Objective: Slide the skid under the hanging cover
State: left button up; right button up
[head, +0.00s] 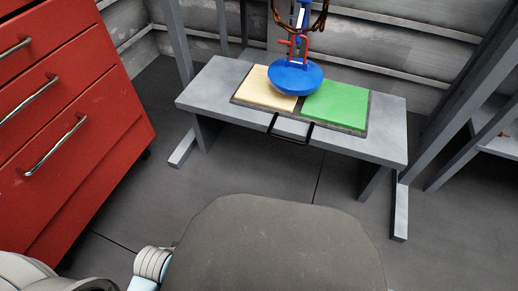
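The skid (241,99) is a flat dark tray with a cream pad (262,91) on its left half and a green pad (338,104) on its right half. It lies on a low grey bench (382,143), and its black handle (290,131) sticks out over the bench's front edge. The blue round cover (295,79) hangs from a red hook (291,47) above the skid, in front of where the two pads meet. I cannot tell how large the gap between cover and pads is. Neither of my grippers shows in the head view.
A red drawer cabinet (75,120) with metal handles stands at the left. Grey frame posts (473,95) rise at the right, with a shelf (497,143) beyond. A brown chain (317,22) hangs over the bench. Open dark floor (240,165) lies before the bench.

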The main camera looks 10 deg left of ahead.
aim_at(339, 107)
jog(key=z, duration=1.35)
jog(key=k, duration=0.1)
jog(key=u, duration=2.05)
jog(key=i, duration=0.8)
jog(key=z, duration=0.75)
